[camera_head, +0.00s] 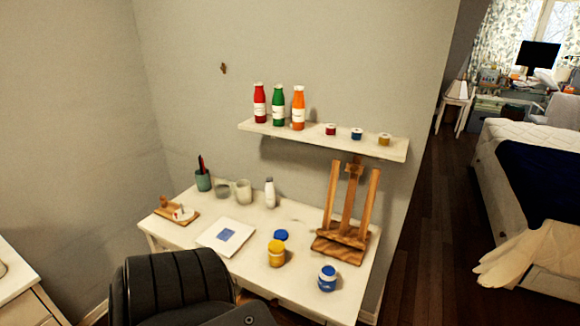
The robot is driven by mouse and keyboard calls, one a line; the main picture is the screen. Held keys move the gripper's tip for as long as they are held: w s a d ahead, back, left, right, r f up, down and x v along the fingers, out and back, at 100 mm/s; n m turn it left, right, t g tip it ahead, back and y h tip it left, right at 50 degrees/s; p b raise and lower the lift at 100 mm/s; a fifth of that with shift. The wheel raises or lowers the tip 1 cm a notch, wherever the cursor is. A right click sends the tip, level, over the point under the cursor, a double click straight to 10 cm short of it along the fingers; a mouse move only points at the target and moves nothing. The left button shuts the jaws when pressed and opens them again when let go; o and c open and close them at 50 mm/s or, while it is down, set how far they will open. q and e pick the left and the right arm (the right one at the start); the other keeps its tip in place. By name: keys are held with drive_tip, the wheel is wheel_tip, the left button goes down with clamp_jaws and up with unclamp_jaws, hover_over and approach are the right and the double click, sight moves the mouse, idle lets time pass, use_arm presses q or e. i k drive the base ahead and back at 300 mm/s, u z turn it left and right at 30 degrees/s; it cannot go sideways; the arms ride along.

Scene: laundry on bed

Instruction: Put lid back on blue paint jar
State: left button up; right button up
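The small blue paint jar (327,283) stands upright near the front right corner of the white desk (307,290). Its top looks blue with a pale rim; I cannot tell clearly whether that is paint. A flat round blue lid (281,235) lies on the desk, behind and left of the jar and apart from it. A yellow jar (276,258) stands just in front of the lid, between it and the desk's front edge.
A wooden easel (340,240) stands behind the blue jar. A paper sheet (227,236) lies left of the lid. A black chair (180,285) blocks the desk's front left. A shelf (310,138) with bottles and small jars hangs above. Open floor (420,240) lies right.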

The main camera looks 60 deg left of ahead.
sight(328, 274)
drive_tip(key=i, duration=2.85)
drive_tip(key=u, duration=2.8)
drive_tip(key=i, duration=0.5)
drive_tip(key=z, duration=0.2)
